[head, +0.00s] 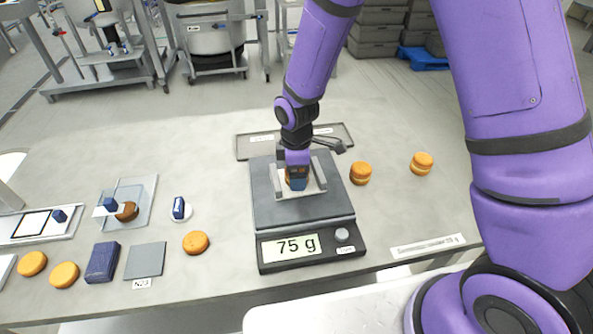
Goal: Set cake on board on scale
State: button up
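The scale (305,217) stands at the middle of the table, and its display reads 75 g. A small pale board (314,187) lies on its plate, between two raised grey bars. An orange-brown cake shows only in part on the board, under my gripper (297,180). My gripper points down over the board, with a dark blue block at its lower end. The gripper and block hide most of the cake and the fingertips. I cannot tell whether the fingers are open or closed on anything.
Loose orange cakes stand right of the scale (360,173) (422,163) and left of it (196,242) (64,274). A dark blue box (102,262) and grey square (146,260) lie front left. The right side of the table has free room.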

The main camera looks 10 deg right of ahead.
notch_tip(320, 180, up, 12)
jog(key=s+d+r+m+t, duration=0.1)
jog(key=s+d+r+m, duration=0.3)
jog(key=r, duration=0.3)
jog(key=s+d+r+m+t, duration=0.1)
jog(key=s+d+r+m, duration=0.15)
jog(key=d+r, duration=0.5)
jog(key=s+d+r+m+t, duration=0.1)
jog(key=s+d+r+m, duration=0.3)
jog(key=s, duration=0.3)
jog(key=s+d+r+m+t, duration=0.2)
jog(key=s+d+r+m, duration=0.2)
jog(key=s+m, duration=0.2)
jog(key=shift+s+d, duration=0.35)
jog(key=shift+s, duration=0.8)
